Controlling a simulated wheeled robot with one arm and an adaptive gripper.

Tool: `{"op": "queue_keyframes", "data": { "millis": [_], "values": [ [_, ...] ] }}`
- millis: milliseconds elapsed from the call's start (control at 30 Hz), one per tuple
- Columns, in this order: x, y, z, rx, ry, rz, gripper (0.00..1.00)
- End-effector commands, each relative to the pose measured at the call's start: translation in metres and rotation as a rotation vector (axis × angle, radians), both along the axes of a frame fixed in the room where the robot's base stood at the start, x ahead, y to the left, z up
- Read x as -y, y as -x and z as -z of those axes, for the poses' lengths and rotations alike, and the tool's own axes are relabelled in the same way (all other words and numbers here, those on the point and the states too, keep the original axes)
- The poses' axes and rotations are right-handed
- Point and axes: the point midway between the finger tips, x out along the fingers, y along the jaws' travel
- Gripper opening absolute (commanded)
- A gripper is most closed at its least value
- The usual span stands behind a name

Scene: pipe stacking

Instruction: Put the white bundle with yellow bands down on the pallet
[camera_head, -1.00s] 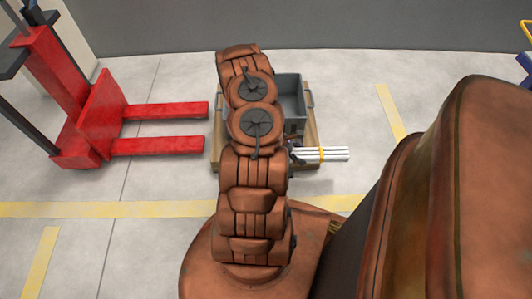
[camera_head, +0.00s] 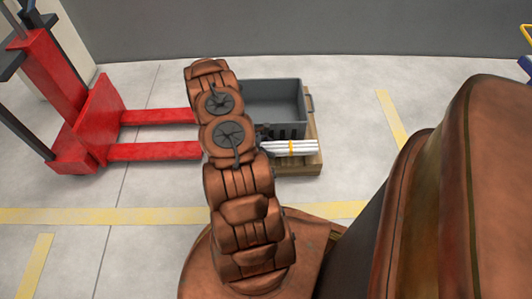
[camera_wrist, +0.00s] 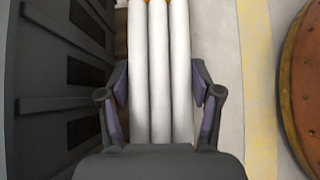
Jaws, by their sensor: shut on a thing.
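The white bundle (camera_head: 290,148) shows several white pipes with a yellow band, lying level in the head view. It appears over the front strip of the wooden pallet (camera_head: 307,167), beside the grey crate; whether it touches the pallet I cannot tell. In the wrist view my gripper (camera_wrist: 160,82) is shut on the bundle (camera_wrist: 160,50), with one finger on each side of the pipes. In the head view my arm hides most of the gripper and the left part of the pallet.
A grey crate (camera_head: 302,102) stands on the pallet, close behind the bundle; its slotted wall (camera_wrist: 45,95) fills the left of the wrist view. A red forklift (camera_head: 98,115) stands at the left, its forks pointing towards the pallet. Yellow stripes (camera_head: 105,215) mark the floor.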

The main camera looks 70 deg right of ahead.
Motion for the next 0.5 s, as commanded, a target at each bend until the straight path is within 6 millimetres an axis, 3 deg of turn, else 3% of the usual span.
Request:
{"op": "queue_keyframes", "data": {
  "millis": [267,500],
  "values": [
    [0.001,-0.016,0.003,-0.001,-0.002,0.001,0.13],
    [0.001,-0.017,0.036,-0.003,-0.003,0.001,0.13]
  ]
}}
